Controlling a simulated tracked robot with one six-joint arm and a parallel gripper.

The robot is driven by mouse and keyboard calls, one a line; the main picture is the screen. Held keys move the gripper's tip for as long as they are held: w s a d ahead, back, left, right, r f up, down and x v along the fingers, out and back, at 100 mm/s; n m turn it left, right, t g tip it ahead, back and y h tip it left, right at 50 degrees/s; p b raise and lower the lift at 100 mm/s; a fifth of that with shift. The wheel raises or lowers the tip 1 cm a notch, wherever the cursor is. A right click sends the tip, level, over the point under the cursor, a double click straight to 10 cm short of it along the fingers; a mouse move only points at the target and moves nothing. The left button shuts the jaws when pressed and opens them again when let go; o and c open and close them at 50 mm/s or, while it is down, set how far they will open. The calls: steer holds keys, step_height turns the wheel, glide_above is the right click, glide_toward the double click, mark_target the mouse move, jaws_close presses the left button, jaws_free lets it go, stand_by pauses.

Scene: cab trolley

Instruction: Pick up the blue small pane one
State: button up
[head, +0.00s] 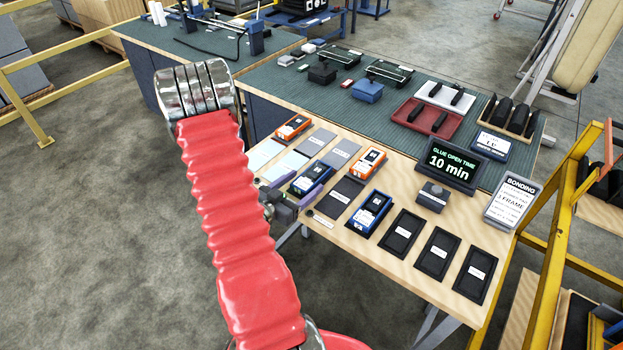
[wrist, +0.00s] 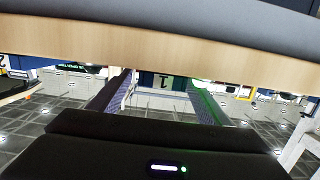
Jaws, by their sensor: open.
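Two small blue-framed pane units lie on the wooden table in the head view. One blue unit (head: 312,178) is at the table's left part, and another blue unit (head: 371,212) is nearer the middle front. Which one is the small pane one I cannot tell. My gripper (head: 295,190) is at the table's left edge, close beside the first blue unit. It is open, with its two fingers apart. In the wrist view, the open fingers (wrist: 158,88) show below a pale wooden edge (wrist: 150,48). No blue unit can be made out clearly between them.
Orange units (head: 294,127) (head: 366,162) lie near the blue ones. Several dark trays (head: 403,233) line the table's front right. A timer sign (head: 450,167) and a bonding card (head: 511,203) stand at the right. A yellow frame (head: 560,220) stands beyond the right end.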

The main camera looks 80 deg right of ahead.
mark_target(312, 175)
steer(key=shift+x, duration=2.6)
steer(key=shift+w, duration=0.1)
steer(key=shift+r, duration=0.1)
steer(key=c, duration=1.3)
steer(key=shift+o, duration=0.2)
steer(key=shift+r, duration=5)
